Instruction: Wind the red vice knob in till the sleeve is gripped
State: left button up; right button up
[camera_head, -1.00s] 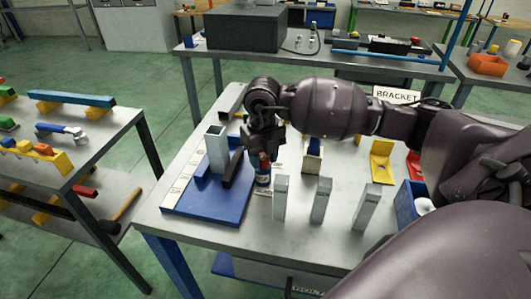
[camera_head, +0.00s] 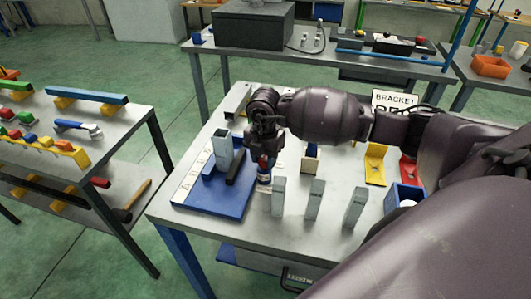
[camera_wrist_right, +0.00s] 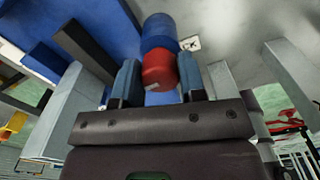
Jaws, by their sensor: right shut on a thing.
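The vice has a blue base plate (camera_head: 207,203), a blue block (camera_head: 208,170) and a dark bar-like jaw (camera_head: 236,166). The sleeve seems to be the upright grey square tube (camera_head: 223,150), standing between block and jaw. I cannot tell whether the dark jaw touches it. My right gripper (camera_head: 265,150) is at the right side of the vice. Its two fingers (camera_wrist_right: 158,82) are shut on the red knob (camera_wrist_right: 158,69), which has a blue cylinder (camera_wrist_right: 158,33) beyond it. In the head view the red knob (camera_head: 263,161) is partly hidden by the gripper. My left gripper is out of view.
Several upright grey posts (camera_head: 314,200) stand just right of the vice. A yellow bracket (camera_head: 375,165), a red bracket (camera_head: 409,168) and a blue bin (camera_head: 405,197) are farther right. A side table (camera_head: 120,135) with parts stands at the left.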

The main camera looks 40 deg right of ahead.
jog(key=shift+r+m+p, duration=0.2)
jog(key=shift+m+p, duration=0.3)
jog(key=shift+m, duration=0.5)
jog(key=m+p, duration=0.2)
jog(key=m, duration=0.1)
jog(key=shift+m, duration=0.3)
jog(key=m+p, duration=0.1)
jog(key=m, duration=0.2)
jog(key=shift+m+p, duration=0.3)
jog(key=shift+p, duration=0.05)
jog(key=m+p, duration=0.1)
jog(key=m, duration=0.2)
jog(key=shift+f, duration=0.1)
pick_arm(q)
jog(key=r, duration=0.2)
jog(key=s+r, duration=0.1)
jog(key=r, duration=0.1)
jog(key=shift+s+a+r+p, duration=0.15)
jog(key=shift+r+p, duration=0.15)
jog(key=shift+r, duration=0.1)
pick_arm(e)
jog(key=shift+m, duration=0.3)
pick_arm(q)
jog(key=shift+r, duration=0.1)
pick_arm(e)
jog(key=o, duration=0.9)
jog(key=shift+o, duration=0.2)
